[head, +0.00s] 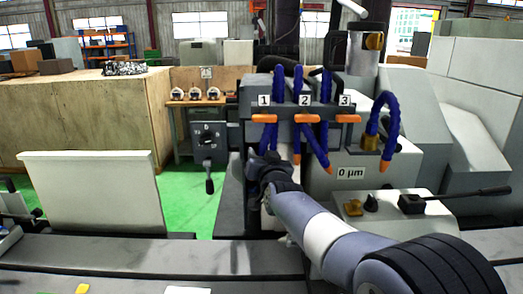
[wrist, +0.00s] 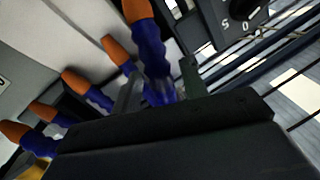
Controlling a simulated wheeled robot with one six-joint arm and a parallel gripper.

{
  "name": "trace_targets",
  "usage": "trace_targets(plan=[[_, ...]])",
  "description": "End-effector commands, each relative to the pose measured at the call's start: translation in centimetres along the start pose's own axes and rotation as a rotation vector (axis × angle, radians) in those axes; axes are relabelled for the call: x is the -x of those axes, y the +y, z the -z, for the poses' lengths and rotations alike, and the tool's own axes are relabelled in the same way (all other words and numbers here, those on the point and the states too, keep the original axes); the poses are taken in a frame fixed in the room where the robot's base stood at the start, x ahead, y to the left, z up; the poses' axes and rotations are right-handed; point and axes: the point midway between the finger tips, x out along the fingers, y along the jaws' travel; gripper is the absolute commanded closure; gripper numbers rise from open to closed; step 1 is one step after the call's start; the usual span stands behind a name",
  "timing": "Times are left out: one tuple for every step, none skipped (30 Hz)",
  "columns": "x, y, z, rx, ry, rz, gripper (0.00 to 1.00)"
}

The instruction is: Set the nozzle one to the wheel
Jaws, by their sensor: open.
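Blue segmented hoses hang below the labels 1, 2 and 3 in the head view. The hose under label 1 (head: 268,134) runs down to my gripper (head: 266,162), which hides its lower end. In the wrist view, my gripper (wrist: 160,88) is open. A blue hose with an orange tip (wrist: 138,9) lies between the fingers in the picture; I cannot tell whether they touch it. The hose under label 2 (head: 307,135) and the one under label 3 (head: 325,140) hang beside it. I cannot make out the wheel.
Orange levers (head: 306,118) sit under the labels. A black dial box (head: 208,141) with a handle stands left of my gripper. A "0 µm" display (head: 351,172) and a control panel (head: 385,205) are to the right. Other orange tips (wrist: 75,80) show at left in the wrist view.

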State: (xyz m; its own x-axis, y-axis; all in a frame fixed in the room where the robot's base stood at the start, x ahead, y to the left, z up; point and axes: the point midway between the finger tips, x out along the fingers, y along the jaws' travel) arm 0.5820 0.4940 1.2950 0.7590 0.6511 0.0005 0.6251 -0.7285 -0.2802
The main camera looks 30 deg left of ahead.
Motion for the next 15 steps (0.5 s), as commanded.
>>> trace_targets(plan=[[-0.43, 0.0, 0.09, 0.0, -0.001, -0.001, 0.58], [-0.61, 0.02, 0.03, 0.0, -0.001, -0.001, 0.58], [-0.8, 0.01, 0.03, 0.0, -0.001, 0.0, 0.58], [-0.91, 0.01, 0.05, 0.0, 0.0, 0.0, 0.58], [-1.0, 0.01, 0.04, 0.0, 0.0, 0.0, 0.58], [-1.09, 0.02, 0.01, 0.0, 0.0, 0.0, 0.58], [-1.13, 0.02, -0.01, 0.0, -0.001, 0.0, 0.58], [-1.15, 0.03, -0.03, 0.0, -0.001, 0.0, 0.58], [-1.17, 0.03, -0.05, 0.0, -0.001, 0.0, 0.58], [-1.17, 0.04, -0.06, 0.0, -0.001, 0.0, 0.58], [-1.17, 0.04, -0.07, 0.0, -0.001, 0.0, 0.58], [-1.16, 0.04, -0.07, 0.0, -0.001, 0.0, 0.58], [-1.16, 0.04, -0.07, 0.0, -0.001, 0.0, 0.58], [-1.15, 0.04, -0.07, 0.0, -0.001, 0.0, 0.58], [-1.15, 0.04, -0.06, 0.0, -0.001, 0.0, 0.6]])
